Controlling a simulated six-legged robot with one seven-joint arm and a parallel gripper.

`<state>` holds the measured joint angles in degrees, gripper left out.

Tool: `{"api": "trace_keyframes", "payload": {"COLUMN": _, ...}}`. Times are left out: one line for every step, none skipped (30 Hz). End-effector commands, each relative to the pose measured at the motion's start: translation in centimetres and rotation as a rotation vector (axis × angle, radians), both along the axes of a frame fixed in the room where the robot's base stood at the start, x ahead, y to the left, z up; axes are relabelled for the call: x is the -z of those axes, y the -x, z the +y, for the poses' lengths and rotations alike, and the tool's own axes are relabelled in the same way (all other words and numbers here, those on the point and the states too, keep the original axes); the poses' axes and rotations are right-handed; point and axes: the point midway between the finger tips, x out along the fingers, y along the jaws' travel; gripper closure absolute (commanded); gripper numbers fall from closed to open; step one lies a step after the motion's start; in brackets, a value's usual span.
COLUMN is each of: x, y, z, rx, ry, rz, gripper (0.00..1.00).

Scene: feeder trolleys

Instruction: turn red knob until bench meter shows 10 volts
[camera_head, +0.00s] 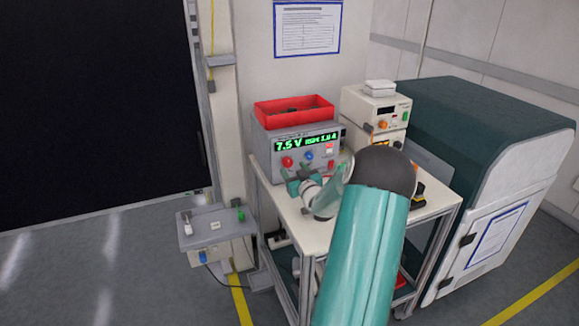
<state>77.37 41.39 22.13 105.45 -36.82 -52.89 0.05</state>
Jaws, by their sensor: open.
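The bench meter (305,155) is a grey box on the trolley top, and its green display (307,142) reads 7.5 V, with smaller blurred characters beside it. The red knob (287,161) is on the left of its front panel, below the display. A blue knob (309,156) is to its right. My gripper (298,181), teal and open, is just in front of the panel, slightly below the red knob. I cannot tell whether it touches the knob. My arm hides part of the trolley top.
A red tray (294,110) sits on the meter. Stacked cream instruments (376,112) stand to the right. The trolley (258,172) has a pale top. A small grey stand (214,232) is at lower left, and a large green-topped cabinet (489,112) is at right. The floor at left is clear.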

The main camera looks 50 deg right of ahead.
Motion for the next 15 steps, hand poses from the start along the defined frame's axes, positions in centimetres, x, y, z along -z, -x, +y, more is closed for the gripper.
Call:
{"api": "trace_keyframes", "payload": {"x": 0.0, "y": -0.9, "z": -0.4, "rx": -0.001, "ry": 0.001, "rz": -0.002, "gripper": 0.44}}
{"api": "trace_keyframes", "payload": {"x": 0.0, "y": -1.3, "z": -0.6, "rx": -0.002, "ry": 0.001, "rz": -0.001, "gripper": 0.44}}
{"api": "trace_keyframes", "payload": {"x": 0.0, "y": -1.9, "z": -0.8, "rx": -0.002, "ry": 0.001, "rz": -0.001, "gripper": 0.44}}
{"api": "trace_keyframes", "payload": {"x": 0.0, "y": -2.2, "z": -1.0, "rx": -0.003, "ry": 0.001, "rz": -0.001, "gripper": 0.44}}
{"api": "trace_keyframes", "payload": {"x": -0.1, "y": -2.5, "z": -1.1, "rx": -0.003, "ry": 0.002, "rz": -0.001, "gripper": 0.44}}
{"api": "trace_keyframes", "payload": {"x": 0.0, "y": -2.8, "z": -1.3, "rx": -0.003, "ry": 0.001, "rz": 0.0, "gripper": 0.44}}
{"api": "trace_keyframes", "payload": {"x": 0.0, "y": -3.0, "z": -1.4, "rx": -0.003, "ry": 0.001, "rz": 0.0, "gripper": 0.44}}
{"api": "trace_keyframes", "payload": {"x": -0.1, "y": -3.1, "z": -1.5, "rx": -0.003, "ry": 0.001, "rz": 0.0, "gripper": 0.44}}
{"api": "trace_keyframes", "payload": {"x": -0.1, "y": -3.3, "z": -1.6, "rx": -0.002, "ry": 0.002, "rz": -0.001, "gripper": 0.44}}
{"api": "trace_keyframes", "payload": {"x": -0.1, "y": -3.3, "z": -1.6, "rx": -0.002, "ry": 0.001, "rz": 0.0, "gripper": 0.44}}
{"api": "trace_keyframes", "payload": {"x": -0.1, "y": -3.4, "z": -1.7, "rx": -0.002, "ry": 0.001, "rz": 0.0, "gripper": 0.44}}
{"api": "trace_keyframes", "payload": {"x": -0.1, "y": -3.4, "z": -1.7, "rx": -0.002, "ry": 0.001, "rz": 0.0, "gripper": 0.44}}
{"api": "trace_keyframes", "payload": {"x": -0.1, "y": -3.4, "z": -1.7, "rx": -0.002, "ry": 0.001, "rz": 0.0, "gripper": 0.44}}
{"api": "trace_keyframes", "payload": {"x": -0.1, "y": -3.4, "z": -1.7, "rx": -0.002, "ry": 0.001, "rz": 0.0, "gripper": 0.44}}
{"api": "trace_keyframes", "payload": {"x": -0.1, "y": -3.4, "z": -1.7, "rx": -0.002, "ry": 0.001, "rz": 0.0, "gripper": 0.44}}
